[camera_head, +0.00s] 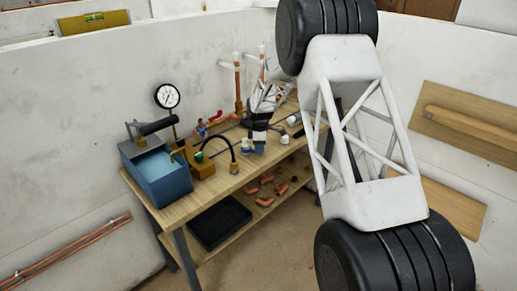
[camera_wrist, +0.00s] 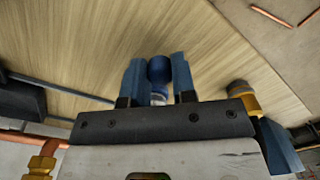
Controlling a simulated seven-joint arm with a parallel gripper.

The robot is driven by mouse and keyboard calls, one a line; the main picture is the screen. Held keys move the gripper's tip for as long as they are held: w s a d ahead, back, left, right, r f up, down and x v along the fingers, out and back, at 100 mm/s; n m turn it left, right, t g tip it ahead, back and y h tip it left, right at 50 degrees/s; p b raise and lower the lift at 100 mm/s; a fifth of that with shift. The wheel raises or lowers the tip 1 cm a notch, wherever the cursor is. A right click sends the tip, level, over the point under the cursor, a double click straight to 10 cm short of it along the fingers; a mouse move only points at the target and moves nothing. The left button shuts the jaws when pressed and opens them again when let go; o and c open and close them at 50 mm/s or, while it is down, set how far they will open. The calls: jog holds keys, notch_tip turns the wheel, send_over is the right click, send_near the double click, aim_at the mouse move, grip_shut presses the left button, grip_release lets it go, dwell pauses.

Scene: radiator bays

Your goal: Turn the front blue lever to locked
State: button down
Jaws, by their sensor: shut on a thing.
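My gripper (camera_wrist: 159,80) shows its two blue fingers pointing away from the wrist camera, over the wooden bench. A rounded blue piece, which looks like the end of a blue lever (camera_wrist: 159,69), sits between the fingers, with a pale metallic part below it. The rest of it is hidden by the gripper body, so its angle cannot be told. A second blue lever-like part (camera_wrist: 282,148) stands beside a brass fitting (camera_wrist: 243,98) at right, apart from the fingers.
The wooden bench (camera_head: 226,184) carries a blue pump box (camera_head: 165,180) with a gauge (camera_head: 167,96) and a black hose at left. Upright copper pipes (camera_head: 238,85) stand behind. A lower shelf holds a black tray (camera_head: 219,222) and several copper elbows (camera_head: 265,201).

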jog(key=shift+w+d+n, duration=0.1)
jog(key=shift+w+n, duration=0.2)
jog(key=shift+n, duration=0.4)
jog(key=shift+w, duration=0.1)
jog(key=c, duration=0.9)
grip_release()
jog(key=shift+c, duration=0.2)
jog(key=shift+w+r, duration=0.15)
jog(key=shift+r, duration=3.7)
